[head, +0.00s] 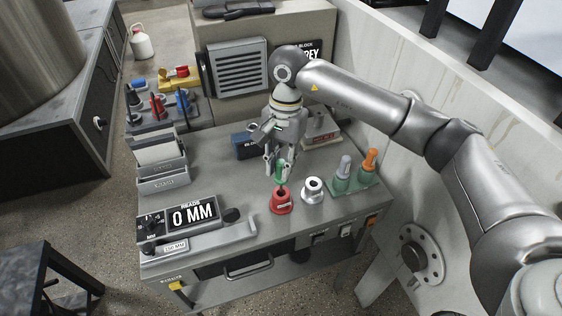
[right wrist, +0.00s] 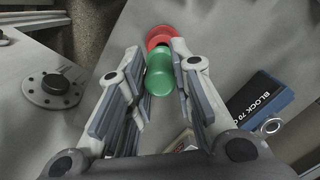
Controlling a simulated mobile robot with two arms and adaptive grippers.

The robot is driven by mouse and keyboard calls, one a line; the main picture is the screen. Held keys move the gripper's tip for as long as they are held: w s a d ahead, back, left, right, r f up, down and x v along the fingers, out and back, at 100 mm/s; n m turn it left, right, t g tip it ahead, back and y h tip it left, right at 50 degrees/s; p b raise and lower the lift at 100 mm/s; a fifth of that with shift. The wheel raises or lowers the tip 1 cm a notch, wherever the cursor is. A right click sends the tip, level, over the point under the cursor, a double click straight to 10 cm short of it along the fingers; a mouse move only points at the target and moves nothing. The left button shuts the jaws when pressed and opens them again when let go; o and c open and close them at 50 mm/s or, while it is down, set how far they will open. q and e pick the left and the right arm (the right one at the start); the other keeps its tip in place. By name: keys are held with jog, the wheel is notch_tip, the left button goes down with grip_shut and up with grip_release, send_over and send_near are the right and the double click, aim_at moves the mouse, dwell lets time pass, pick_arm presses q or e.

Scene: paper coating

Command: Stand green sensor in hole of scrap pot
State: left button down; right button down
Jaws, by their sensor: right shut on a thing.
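My right gripper (head: 280,163) is shut on the green sensor (head: 280,174) and points down over the bench. The sensor hangs upright just above a red pot (head: 281,204) with a hole in its top. I cannot tell whether the sensor's lower tip has entered the hole. The pot's label is too small to read, so I cannot confirm it is the scrap pot. In the right wrist view the green sensor (right wrist: 159,78) sits between the fingers, with the red pot (right wrist: 158,35) just beyond it. My left gripper is not in view.
A white pot (head: 313,190) stands close to the right of the red one. Beside it a green stand holds a grey sensor (head: 345,166) and an orange sensor (head: 369,160). A gauge reading 0 MM (head: 191,214) lies to the left. A blue block (head: 246,146) is behind.

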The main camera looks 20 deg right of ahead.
jog(key=shift+f+b, duration=2.25)
jog(key=shift+f, duration=0.2)
jog(key=c, duration=1.2)
grip_release()
jog(key=r, duration=0.4)
jog(key=w+r, duration=0.1)
jog(key=r, duration=0.3)
jog(key=d+r, duration=0.1)
jog(key=r, duration=0.3)
jog(key=shift+w+d, duration=0.1)
jog(key=shift+w, duration=0.05)
